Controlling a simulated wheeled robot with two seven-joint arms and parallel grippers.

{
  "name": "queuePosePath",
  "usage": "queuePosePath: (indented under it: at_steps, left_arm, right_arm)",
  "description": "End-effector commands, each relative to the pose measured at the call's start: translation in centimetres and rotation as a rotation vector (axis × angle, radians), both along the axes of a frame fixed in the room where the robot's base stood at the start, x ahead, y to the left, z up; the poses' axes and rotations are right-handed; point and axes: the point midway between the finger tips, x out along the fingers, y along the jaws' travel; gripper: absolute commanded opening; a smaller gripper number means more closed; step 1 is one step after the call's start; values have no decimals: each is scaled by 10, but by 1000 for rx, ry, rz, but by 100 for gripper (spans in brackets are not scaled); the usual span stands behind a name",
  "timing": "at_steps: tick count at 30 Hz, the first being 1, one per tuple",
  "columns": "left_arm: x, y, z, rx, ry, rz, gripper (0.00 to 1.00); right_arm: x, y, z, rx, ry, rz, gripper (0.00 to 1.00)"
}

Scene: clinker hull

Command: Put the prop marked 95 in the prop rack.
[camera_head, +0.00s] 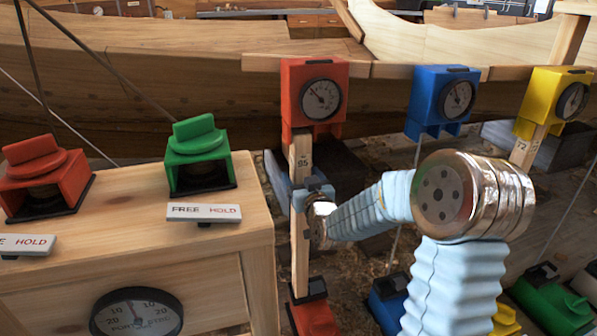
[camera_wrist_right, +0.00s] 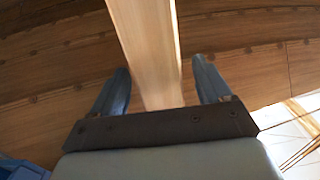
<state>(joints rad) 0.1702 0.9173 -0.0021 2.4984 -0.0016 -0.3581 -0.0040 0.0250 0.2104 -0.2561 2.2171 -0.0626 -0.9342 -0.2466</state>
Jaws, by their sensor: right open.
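The prop marked 95 (camera_head: 300,250) is an upright wooden post, its number near the top. It stands between a red gauge box (camera_head: 296,75) against the hull and a red foot (camera_head: 315,318) on the floor. My right gripper (camera_head: 312,190) is at the upper part of this prop, below the number. In the right wrist view the post (camera_wrist_right: 146,40) runs between the two open fingers (camera_wrist_right: 163,82), with a gap visible on each side. My left gripper is not in view. I cannot make out a prop rack.
The wooden hull (camera_head: 150,80) spans the back. A blue gauge box (camera_head: 430,95) and a yellow one (camera_head: 540,95) with a prop marked 72 (camera_head: 527,148) stand right. A wooden bench (camera_head: 130,240) with red and green knobs (camera_head: 200,145) fills the left, close to prop 95.

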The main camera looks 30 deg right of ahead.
Motion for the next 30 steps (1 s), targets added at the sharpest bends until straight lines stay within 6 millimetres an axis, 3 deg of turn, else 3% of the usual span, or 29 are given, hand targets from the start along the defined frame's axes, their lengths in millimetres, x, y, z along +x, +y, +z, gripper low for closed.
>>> queuePosePath:
  at_steps: [7, 18, 30]
  left_arm:
    - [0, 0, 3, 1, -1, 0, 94]
    - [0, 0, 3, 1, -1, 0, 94]
    - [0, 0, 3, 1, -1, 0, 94]
  right_arm:
    - [30, -8, 0, -1, 1, -1, 78]
    - [35, -9, 0, 0, 0, -1, 76]
    - [35, -8, 0, 0, 0, 0, 15]
